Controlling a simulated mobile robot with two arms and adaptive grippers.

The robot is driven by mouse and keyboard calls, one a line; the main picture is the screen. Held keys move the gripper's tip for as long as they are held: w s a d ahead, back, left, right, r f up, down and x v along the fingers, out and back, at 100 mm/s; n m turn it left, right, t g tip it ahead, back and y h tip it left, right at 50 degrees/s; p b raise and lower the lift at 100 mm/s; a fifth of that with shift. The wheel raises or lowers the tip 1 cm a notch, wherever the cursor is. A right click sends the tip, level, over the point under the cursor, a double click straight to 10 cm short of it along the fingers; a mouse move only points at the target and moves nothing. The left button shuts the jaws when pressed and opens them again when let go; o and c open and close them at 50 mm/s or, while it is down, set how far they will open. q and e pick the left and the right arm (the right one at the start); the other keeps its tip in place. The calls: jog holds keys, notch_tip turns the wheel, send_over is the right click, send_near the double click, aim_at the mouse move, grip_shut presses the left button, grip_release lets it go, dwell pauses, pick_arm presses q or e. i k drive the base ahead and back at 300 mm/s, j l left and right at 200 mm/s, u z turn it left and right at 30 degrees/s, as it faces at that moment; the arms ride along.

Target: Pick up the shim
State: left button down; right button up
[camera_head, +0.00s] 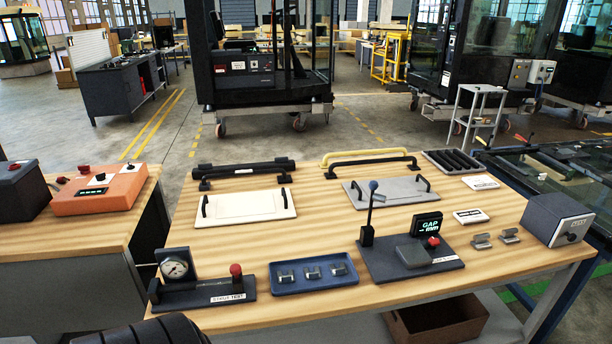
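No part is labelled as the shim, and I cannot tell for certain which it is. Several small grey metal pieces are candidates. Three small metal pieces (312,272) sit in a row in a blue tray (292,289) near the table's front edge. Two more metal pieces, a left one (481,241) and a right one (510,235), lie on the bare wood to the right of the gap gauge station (393,267). That station carries a lever, a grey block and a display reading GAP. Neither of my grippers shows in the head view.
A dial gauge fixture (196,285) with a red knob stands at the front left. A grey box (557,219) stands at the right edge. White panel (245,206), grey panel (387,191) and black handles lie behind. Bare wood (320,236) lies between.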

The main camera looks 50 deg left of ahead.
aim_at(282, 279)
jog(key=u, duration=1.6)
